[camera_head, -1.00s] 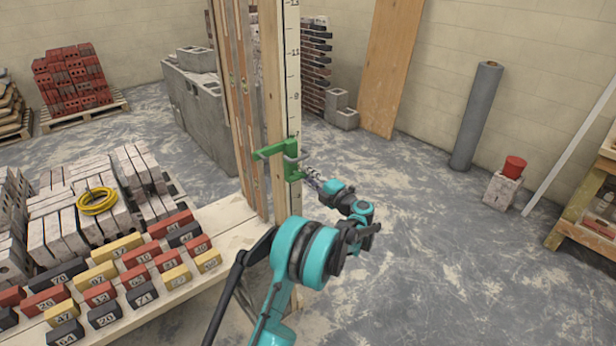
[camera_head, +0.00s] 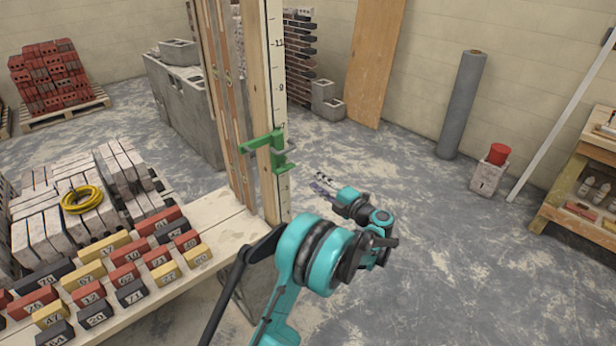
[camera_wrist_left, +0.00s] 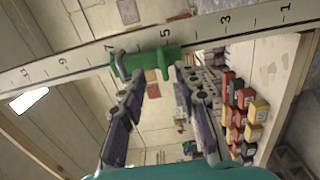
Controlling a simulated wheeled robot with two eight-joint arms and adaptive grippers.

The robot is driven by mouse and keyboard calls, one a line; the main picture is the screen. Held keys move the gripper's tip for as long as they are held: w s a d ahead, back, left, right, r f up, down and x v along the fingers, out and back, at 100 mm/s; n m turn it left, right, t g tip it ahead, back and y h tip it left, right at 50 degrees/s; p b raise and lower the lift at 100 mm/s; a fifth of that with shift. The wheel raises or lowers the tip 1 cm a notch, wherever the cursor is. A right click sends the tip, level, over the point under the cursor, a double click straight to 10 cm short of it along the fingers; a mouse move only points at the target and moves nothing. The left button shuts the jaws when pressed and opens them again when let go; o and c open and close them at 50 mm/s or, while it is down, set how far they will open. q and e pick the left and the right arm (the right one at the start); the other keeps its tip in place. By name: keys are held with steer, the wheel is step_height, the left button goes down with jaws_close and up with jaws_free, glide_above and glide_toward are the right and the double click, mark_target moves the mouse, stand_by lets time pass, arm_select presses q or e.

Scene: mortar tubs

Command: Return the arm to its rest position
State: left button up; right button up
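A green clamp (camera_head: 268,150) sits on the upright wooden post with the numbered scale (camera_head: 276,60). My left gripper (camera_head: 322,183) is to the right of the clamp and a little lower, with a gap between them. In the left wrist view, the two fingers of the gripper (camera_wrist_left: 161,85) are spread with nothing between them. The clamp (camera_wrist_left: 148,63) shows beyond the fingertips, against the scale (camera_wrist_left: 215,35). My right gripper is not in view.
A plank bench (camera_head: 215,222) with numbered red, yellow and black blocks stands at left. A yellow hose coil (camera_head: 82,200) lies on pale blocks. A grey roll (camera_head: 463,105), a red-topped container (camera_head: 490,170) and a wooden shelf (camera_head: 575,185) stand at right. The floor between is open.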

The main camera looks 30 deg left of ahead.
arm_select(q)
steer(key=shift+s+d, duration=0.2)
steer(key=shift+d, duration=0.2)
steer(key=w+d+r+m+t+h, duration=0.1)
steer(key=d+r+m+t+h, duration=0.15)
steer(key=r+m+t, duration=0.45)
steer(key=w+d+r+m+t+h, duration=0.1)
steer(key=d+r+m+t+h, duration=0.15)
steer(key=r, duration=0.85)
steer(key=s+d+r+m+t+h, duration=0.3)
steer(key=s+d+r+m+h, duration=0.15)
steer(key=d+m+h, duration=0.6)
steer(key=s+d+f+m+g+h, duration=0.35)
steer(key=s+m, duration=0.25)
steer(key=s, duration=0.2)
steer(key=s+a+f+m+g+y, duration=0.1)
steer(key=s+f+g, duration=0.3)
steer(key=s+f, duration=0.6)
steer(key=s+a+f+m+g+y, duration=0.1)
steer(key=s+a+f+m+g, duration=0.3)
steer(key=s+f, duration=0.7)
steer(key=s+g, duration=0.1)
steer(key=s, duration=0.3)
steer(key=shift+a, duration=0.15)
